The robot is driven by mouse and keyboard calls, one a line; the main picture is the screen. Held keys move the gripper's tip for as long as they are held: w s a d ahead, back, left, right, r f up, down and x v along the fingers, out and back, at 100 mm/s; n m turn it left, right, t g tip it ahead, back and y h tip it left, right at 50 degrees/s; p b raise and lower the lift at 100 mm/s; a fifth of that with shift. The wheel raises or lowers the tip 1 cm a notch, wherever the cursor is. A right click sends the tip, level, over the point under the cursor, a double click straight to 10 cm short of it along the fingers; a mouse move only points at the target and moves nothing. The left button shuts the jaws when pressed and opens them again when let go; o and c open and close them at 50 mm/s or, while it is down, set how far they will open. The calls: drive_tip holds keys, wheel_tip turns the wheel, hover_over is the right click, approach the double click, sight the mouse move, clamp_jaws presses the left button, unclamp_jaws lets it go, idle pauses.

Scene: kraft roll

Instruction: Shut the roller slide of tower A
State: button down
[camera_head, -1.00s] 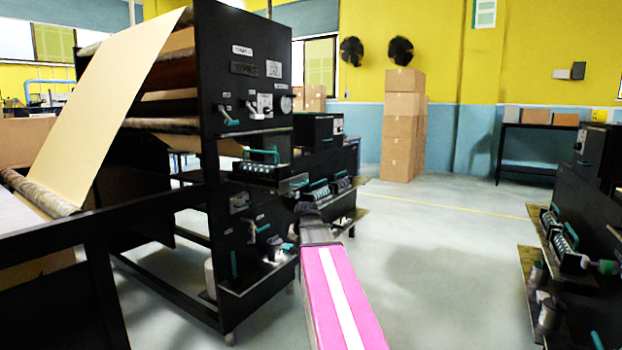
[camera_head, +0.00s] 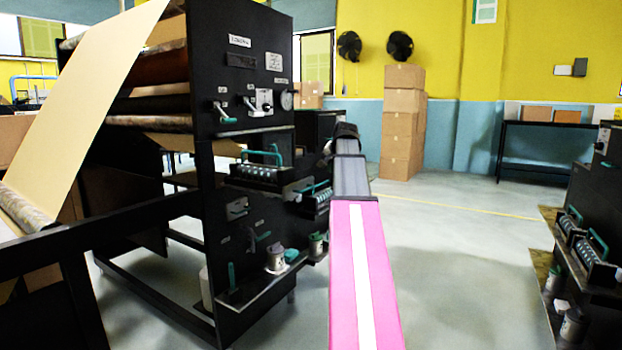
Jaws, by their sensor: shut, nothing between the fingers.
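The near black tower (camera_head: 222,75) stands at left with a label plate too blurred to read; I cannot confirm it is tower A. A roller slide (camera_head: 262,176) with teal handle and a row of ribbed rollers juts from its panel at mid height. A second similar roller unit (camera_head: 318,192) shows just behind it, partly hidden by my arm. My gripper (camera_head: 345,131) is at the far end of my pink and grey arm, right of the roller slide and apart from it in the picture. It is shut and empty, its fingertips small and dark.
Below the slide, a shelf holds small cans (camera_head: 276,260). Cream paper (camera_head: 85,95) runs down from the tower at left. Another black machine (camera_head: 597,220) with teal-handled rollers stands at right. Stacked cartons (camera_head: 402,125) stand behind. The floor (camera_head: 460,260) between the machines is clear.

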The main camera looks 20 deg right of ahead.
drive_tip(key=w+a+f, duration=0.1)
drive_tip(key=w+f, duration=0.6)
drive_tip(key=w, duration=0.3)
drive_tip(key=shift+w+a+f, duration=0.15)
drive_tip(key=shift+a+f, duration=0.15)
drive_tip(key=shift+a, duration=0.1)
drive_tip(key=w+a, duration=1)
drive_tip(key=w, duration=0.5)
drive_tip(key=w+a, duration=1.1)
drive_tip(key=w, duration=0.4)
drive_tip(key=shift+a, duration=0.3)
drive_tip(key=shift+r, duration=0.1)
